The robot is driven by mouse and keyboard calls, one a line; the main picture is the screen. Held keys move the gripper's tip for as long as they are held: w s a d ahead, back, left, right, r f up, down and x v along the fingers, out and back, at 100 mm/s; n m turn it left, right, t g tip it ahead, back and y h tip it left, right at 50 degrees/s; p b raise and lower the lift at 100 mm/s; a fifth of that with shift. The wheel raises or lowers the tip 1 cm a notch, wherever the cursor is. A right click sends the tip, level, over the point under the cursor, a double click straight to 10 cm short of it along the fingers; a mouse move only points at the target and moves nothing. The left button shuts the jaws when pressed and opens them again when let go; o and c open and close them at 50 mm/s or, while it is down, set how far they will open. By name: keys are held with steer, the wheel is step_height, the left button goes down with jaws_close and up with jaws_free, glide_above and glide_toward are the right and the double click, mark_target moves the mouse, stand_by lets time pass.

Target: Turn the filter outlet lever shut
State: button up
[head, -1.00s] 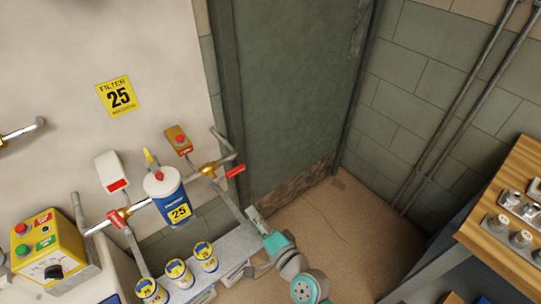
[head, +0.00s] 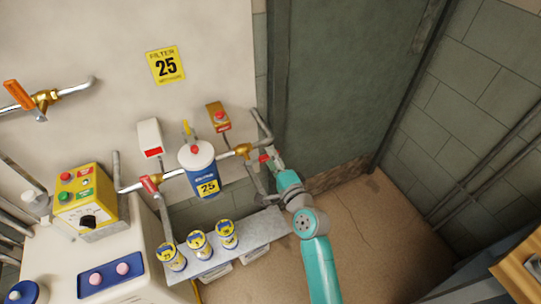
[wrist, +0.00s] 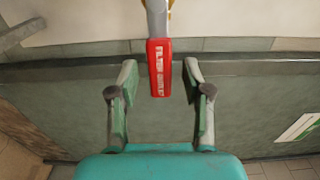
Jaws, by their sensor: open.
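The filter outlet lever (head: 264,158) has a red grip and sticks out to the right from a brass valve (head: 243,151), right of the blue and white filter (head: 200,172). My gripper (head: 274,157) is at the lever's free end and partly covers it. In the wrist view the lever's red grip (wrist: 159,68) with white lettering points down between my two open fingers. A gap shows on each side of the grip, so neither finger appears to touch it.
A second red lever (head: 150,184) is on the pipe left of the filter. A red-button box (head: 218,117) is above the valve. Several yellow-and-blue cans stand on a shelf (head: 240,240) below. A dark green door (head: 325,90) is to the right, with open floor (head: 390,240) before it.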

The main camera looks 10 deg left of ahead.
steer(key=shift+w+a, duration=0.45)
steer(key=shift+w, duration=0.15)
jaws_close()
